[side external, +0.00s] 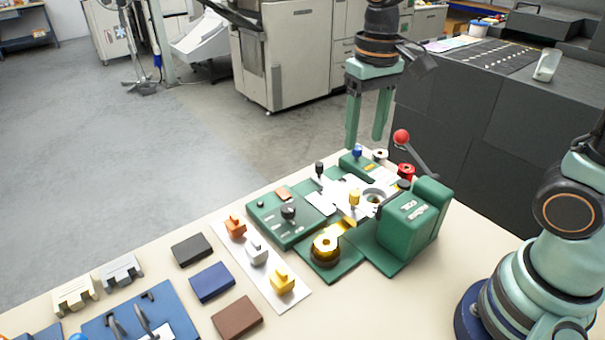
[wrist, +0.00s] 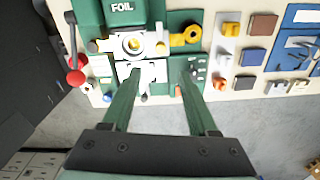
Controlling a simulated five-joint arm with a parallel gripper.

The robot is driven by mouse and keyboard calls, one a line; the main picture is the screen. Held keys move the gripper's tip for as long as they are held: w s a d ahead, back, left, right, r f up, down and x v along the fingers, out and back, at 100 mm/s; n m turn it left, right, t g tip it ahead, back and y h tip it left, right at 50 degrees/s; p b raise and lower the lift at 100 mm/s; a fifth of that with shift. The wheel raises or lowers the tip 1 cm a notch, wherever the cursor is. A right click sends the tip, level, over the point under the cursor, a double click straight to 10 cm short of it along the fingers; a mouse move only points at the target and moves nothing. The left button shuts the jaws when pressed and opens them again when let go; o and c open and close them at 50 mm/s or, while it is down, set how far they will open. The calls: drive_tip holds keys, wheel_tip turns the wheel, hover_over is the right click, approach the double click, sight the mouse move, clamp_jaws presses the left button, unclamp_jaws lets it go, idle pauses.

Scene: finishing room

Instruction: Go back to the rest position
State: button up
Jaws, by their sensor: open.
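My gripper (side external: 369,118) hangs above the far end of the table, its two green fingers pointing down and apart with nothing between them. In the wrist view my gripper (wrist: 156,88) is also open and empty, with the green foil machine (wrist: 122,20) beyond the fingertips. In the side view the green machine (side external: 408,226) stands on the table below my gripper, which appears clear of it. The machine's lever with a red ball (side external: 401,136) stands up near the gripper and also shows in the wrist view (wrist: 75,77).
A white strip (side external: 293,297) holds orange, silver and gold blocks. Black (side external: 192,249), blue (side external: 211,282) and brown (side external: 237,317) pads lie left of it. A blue tray with handles (side external: 117,318) is at the near left. A dark cabinet (side external: 470,135) stands behind the machine.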

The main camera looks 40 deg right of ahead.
drive_tip(key=s+d+r+n+t, duration=0.1)
drive_tip(key=s+d+t, duration=0.3)
drive_tip(key=t, duration=0.1)
drive_tip(key=shift+s+d+r+n, duration=0.2)
drive_tip(key=shift+s+r+n, duration=0.1)
drive_tip(key=shift+s+n, duration=0.1)
